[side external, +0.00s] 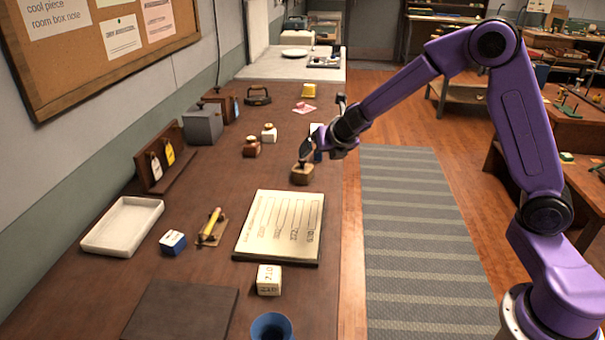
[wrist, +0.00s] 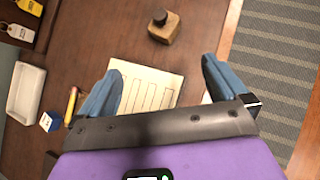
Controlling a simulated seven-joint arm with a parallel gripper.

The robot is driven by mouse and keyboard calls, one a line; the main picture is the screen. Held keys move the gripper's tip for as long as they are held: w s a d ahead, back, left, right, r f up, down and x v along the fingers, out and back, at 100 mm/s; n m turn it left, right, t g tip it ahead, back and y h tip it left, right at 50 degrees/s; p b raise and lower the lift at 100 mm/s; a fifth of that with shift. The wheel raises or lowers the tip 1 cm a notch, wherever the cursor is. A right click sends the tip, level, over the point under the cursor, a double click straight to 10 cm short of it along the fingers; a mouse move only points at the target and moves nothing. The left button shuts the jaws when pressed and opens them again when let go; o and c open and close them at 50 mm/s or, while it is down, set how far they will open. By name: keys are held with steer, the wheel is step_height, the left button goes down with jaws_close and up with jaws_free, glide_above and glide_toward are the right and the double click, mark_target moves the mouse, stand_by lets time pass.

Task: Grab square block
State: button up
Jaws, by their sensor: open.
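My gripper (side external: 312,152) is open and empty over the right edge of the table; its two blue fingers spread wide in the wrist view (wrist: 163,66). A square wooden block with a dark knob (side external: 302,174) stands just below it, and in the wrist view it (wrist: 165,28) lies beyond the fingertips, not between them. A white cube with dark lettering (side external: 269,281) stands near the front of the table. A small blue and white cube (side external: 172,243) sits at the left; it also shows in the wrist view (wrist: 49,122).
A paper board (side external: 250,222) lies mid-table, beside a pencil on a small holder (side external: 211,228). A white tray (side external: 122,228), a dark flat slab (side external: 180,312) and a blue cup (side external: 271,327) lie nearer. Two small knobbed pieces (side external: 252,148) (side external: 269,133) stand behind the wooden block.

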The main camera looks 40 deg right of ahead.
mark_target(304, 163)
steer(key=w+d+f, duration=0.1)
steer(key=w+f, duration=0.3)
steer(key=w+d+f+n, duration=0.1)
steer(key=w+d+f, duration=0.1)
steer(key=w+f, duration=0.2)
steer(key=w+d+f+n, duration=0.1)
steer(key=w+f, duration=0.4)
steer(key=w, duration=0.1)
steer(key=shift+w+d+f, duration=0.1)
steer(key=shift+w+d, duration=0.05)
steer(key=shift+d, duration=0.1)
steer(key=c, duration=1.1)
